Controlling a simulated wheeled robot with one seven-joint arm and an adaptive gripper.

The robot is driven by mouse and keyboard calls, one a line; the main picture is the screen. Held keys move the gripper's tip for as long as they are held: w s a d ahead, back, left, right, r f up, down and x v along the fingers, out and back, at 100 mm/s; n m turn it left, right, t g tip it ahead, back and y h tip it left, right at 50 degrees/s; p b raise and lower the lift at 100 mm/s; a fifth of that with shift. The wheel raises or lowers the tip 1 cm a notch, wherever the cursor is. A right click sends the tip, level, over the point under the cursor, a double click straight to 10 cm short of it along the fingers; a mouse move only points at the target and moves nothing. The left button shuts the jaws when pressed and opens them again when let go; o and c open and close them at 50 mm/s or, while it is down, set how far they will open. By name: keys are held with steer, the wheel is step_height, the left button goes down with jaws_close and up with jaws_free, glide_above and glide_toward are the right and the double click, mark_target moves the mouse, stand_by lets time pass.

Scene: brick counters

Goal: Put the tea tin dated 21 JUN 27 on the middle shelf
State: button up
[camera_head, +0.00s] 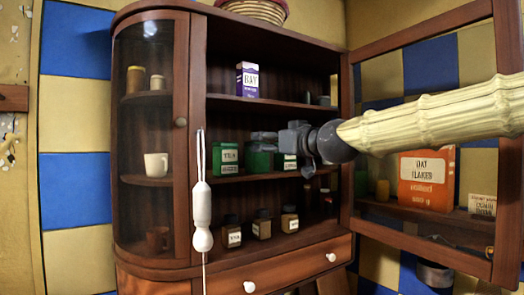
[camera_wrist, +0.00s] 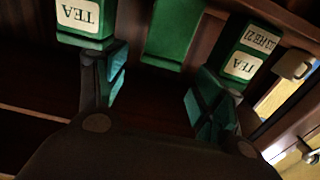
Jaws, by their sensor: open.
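Several green tea tins stand in the wooden cabinet (camera_head: 240,105), on its middle shelf (camera_head: 238,178). In the head view a labelled tin (camera_head: 226,158) is at the left, a tin with no readable label (camera_head: 258,160) is in the middle, and a partly hidden labelled tin (camera_head: 286,161) is beside my gripper (camera_head: 298,142). The wrist view is upside down. It shows a TEA tin (camera_wrist: 84,20), a tin with no visible label (camera_wrist: 174,28), and a TEA tin whose date looks like 23 FEB 27 (camera_wrist: 252,45). My gripper (camera_wrist: 160,95) is open and empty, with the unlabelled tin face ahead between its fingers. I cannot read 21 JUN 27 anywhere.
A purple-and-white box (camera_head: 247,80) stands on the shelf above. Several brown jars (camera_head: 262,224) stand on the shelf below. The open cabinet door (camera_head: 505,150) is at the right, near my arm. An orange oat box (camera_head: 426,180) shows through it. A white pull (camera_head: 202,205) hangs in front.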

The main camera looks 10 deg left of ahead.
steer(key=shift+b+v, duration=0.75)
steer(key=shift+v, duration=1.9)
